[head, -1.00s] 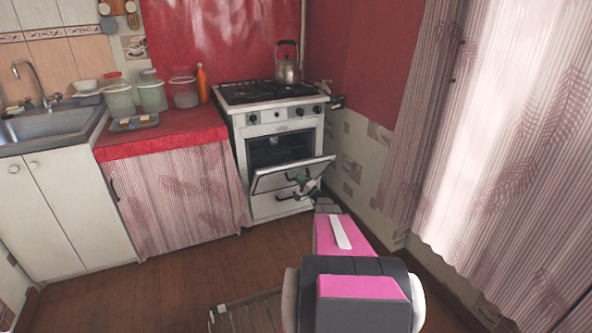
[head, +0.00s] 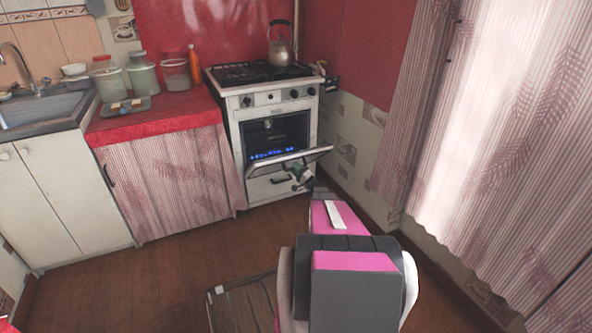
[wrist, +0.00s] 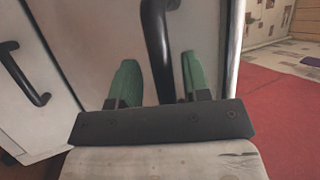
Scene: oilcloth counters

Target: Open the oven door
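The white oven (head: 272,112) stands against the red wall. Its door (head: 312,155) is hinged down, well open and near level, and the dark cavity (head: 275,132) shows above it with a blue glow low inside. My gripper (head: 303,182) is at the door's outer side, under its front edge. In the wrist view the dark bar handle (wrist: 157,45) passes between the green fingertips of my gripper (wrist: 160,82). The fingers are apart, with visible gaps on both sides of the handle. Contact with the handle cannot be made out.
A kettle (head: 281,48) stands on the hob. A red-topped counter (head: 165,118) with jars and a curtain front is left of the oven. A tiled wall and curtains (head: 490,130) are close on the right. A second dark handle (wrist: 25,80) shows in the wrist view. Wooden floor is clear at left.

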